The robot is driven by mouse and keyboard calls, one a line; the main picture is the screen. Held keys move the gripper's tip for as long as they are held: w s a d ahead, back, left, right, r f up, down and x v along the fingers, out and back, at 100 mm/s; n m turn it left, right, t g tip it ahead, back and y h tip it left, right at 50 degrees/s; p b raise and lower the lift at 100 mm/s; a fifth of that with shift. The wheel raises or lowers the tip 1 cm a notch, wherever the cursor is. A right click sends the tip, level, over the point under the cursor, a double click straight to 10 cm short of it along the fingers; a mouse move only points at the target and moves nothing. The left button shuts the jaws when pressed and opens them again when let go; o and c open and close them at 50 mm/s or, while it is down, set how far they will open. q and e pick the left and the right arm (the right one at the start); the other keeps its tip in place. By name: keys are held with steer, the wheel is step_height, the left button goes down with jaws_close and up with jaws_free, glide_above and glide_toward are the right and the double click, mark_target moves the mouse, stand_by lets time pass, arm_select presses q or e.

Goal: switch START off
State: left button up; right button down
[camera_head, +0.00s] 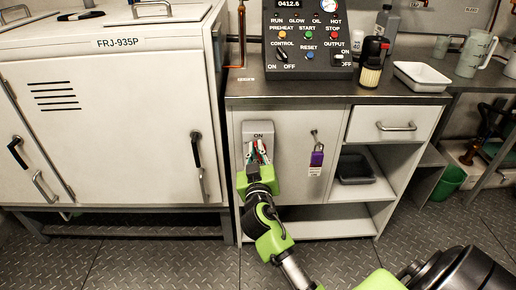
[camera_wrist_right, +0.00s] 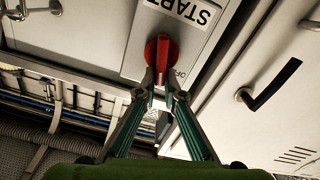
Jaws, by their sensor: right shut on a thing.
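The START switch is a grey plate (camera_head: 258,128) on the front of the grey cabinet, with ON lettered on it in the head view. In the right wrist view the plate (camera_wrist_right: 135,52) appears upside down, with the START label (camera_wrist_right: 186,10) and OFF lettering beside a red handle (camera_wrist_right: 163,52). The handle lies roughly upright in that view. My right gripper (camera_head: 258,150) is at the plate, and its fingertips (camera_wrist_right: 160,84) are shut on the red handle's near end. The fingers hide part of the handle and plate. My left gripper is not in view.
A purple padlock (camera_head: 317,157) with a tag hangs right of the switch. The white chiller door (camera_head: 110,130) with black handles stands close on the left. A control panel (camera_head: 308,45), bottles and a white tray (camera_head: 422,77) are on the cabinet top. Open shelves are lower right.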

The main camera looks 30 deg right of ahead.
steer(key=shift+w+a+n, duration=0.1)
steer(key=shift+a+n, duration=0.05)
steer(key=shift+n, duration=0.85)
arm_select(q)
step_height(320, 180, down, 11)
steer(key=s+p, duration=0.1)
steer(key=p, duration=0.2)
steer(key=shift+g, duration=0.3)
arm_select(e)
steer(key=shift+w+a+f+n, duration=0.2)
steer(key=shift+f+n, duration=0.2)
steer(key=shift+n, duration=1.75)
steer(key=shift+w+a+f+n, duration=0.1)
steer(key=shift+a+f+n, duration=0.2)
steer(key=shift+n, duration=1.8)
steer(key=shift+w+a+f+n, duration=0.1)
steer(key=shift+f+n, duration=0.35)
steer(key=shift+n, duration=1.7)
steer(key=c, duration=2.1)
jaws_free()
steer(key=shift+f, duration=0.1)
steer(key=shift+c, duration=0.2)
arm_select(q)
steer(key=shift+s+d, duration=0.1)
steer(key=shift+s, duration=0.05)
arm_select(e)
steer(key=shift+a, duration=0.1)
